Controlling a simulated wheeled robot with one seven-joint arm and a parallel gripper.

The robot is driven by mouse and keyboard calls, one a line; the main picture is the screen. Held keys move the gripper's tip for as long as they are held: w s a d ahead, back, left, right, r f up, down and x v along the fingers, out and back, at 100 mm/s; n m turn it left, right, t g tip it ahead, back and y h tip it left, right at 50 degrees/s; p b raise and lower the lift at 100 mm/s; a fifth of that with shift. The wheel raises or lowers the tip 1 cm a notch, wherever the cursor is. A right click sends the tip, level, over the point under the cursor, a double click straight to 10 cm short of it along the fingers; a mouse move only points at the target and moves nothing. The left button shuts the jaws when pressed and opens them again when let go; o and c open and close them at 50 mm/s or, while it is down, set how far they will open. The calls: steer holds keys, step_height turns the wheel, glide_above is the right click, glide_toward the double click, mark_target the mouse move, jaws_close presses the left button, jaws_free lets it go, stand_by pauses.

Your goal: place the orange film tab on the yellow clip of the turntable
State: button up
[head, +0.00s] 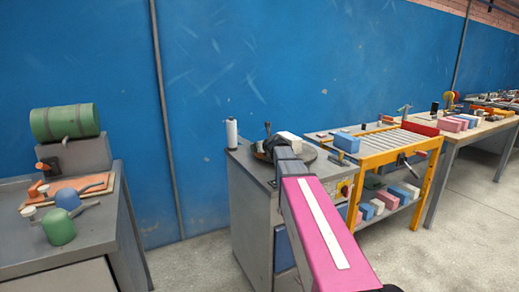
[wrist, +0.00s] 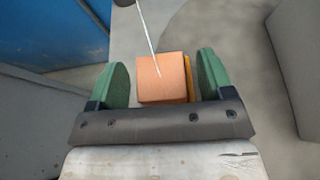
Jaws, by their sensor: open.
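In the wrist view, the orange film tab (wrist: 161,80) lies between the two green fingers of my gripper (wrist: 162,72). The fingers stand apart, with a gap on each side of the tab. A narrow yellow strip, perhaps the yellow clip (wrist: 189,77), shows along the tab's right edge; whether the tab touches it I cannot tell. A thin pale line runs up from the tab. In the head view, my pink arm reaches to a grey cabinet, and my dark gripper (head: 274,146) is over the dark round turntable (head: 309,154). The tab is hidden there.
A white block (head: 291,139) is at the turntable behind my gripper. A white bottle (head: 231,134) stands at the cabinet's back left. A yellow-framed roller table (head: 372,157) with a blue block (head: 346,142) adjoins on the right. A grey bench (head: 95,250) stands left, across a floor gap.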

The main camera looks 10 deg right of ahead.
steer(key=v, duration=1.1)
